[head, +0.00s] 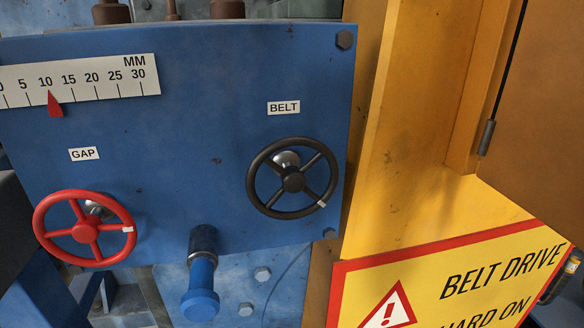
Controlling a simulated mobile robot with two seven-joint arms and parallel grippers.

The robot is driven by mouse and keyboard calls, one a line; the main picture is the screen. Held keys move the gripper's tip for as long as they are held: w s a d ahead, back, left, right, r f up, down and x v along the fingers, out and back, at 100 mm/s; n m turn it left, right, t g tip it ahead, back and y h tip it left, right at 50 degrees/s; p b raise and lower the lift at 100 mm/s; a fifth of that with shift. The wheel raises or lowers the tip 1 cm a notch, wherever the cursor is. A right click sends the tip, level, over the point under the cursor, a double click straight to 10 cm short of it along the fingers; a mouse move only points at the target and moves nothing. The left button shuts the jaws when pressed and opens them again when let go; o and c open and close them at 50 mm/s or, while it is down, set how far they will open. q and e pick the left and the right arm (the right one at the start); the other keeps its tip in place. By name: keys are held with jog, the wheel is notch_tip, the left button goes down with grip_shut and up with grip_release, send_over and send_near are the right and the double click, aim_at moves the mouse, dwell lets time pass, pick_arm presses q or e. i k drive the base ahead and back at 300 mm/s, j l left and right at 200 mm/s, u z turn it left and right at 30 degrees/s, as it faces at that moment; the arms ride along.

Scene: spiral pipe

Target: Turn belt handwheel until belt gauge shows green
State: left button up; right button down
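The belt handwheel (293,179) is black with four spokes and is mounted on the right part of a blue panel, under a white BELT label (283,107). A small white mark (321,203) sits on its rim at the lower right. No gauge with a green zone is visible in the head view. Neither of my grippers is in view, and nothing touches the wheel.
A red GAP handwheel (85,229) sits at the lower left of the blue panel (200,120). A scale (100,78) has a red pointer near 10. A blue knob (201,290) projects below. A yellow frame (400,150) and warning sign (450,285) stand right.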

aim_at(293, 181)
jog(key=k+l+z, duration=0.2)
jog(key=l, duration=0.45)
jog(key=l+z, duration=0.15)
jog(key=l, duration=0.55)
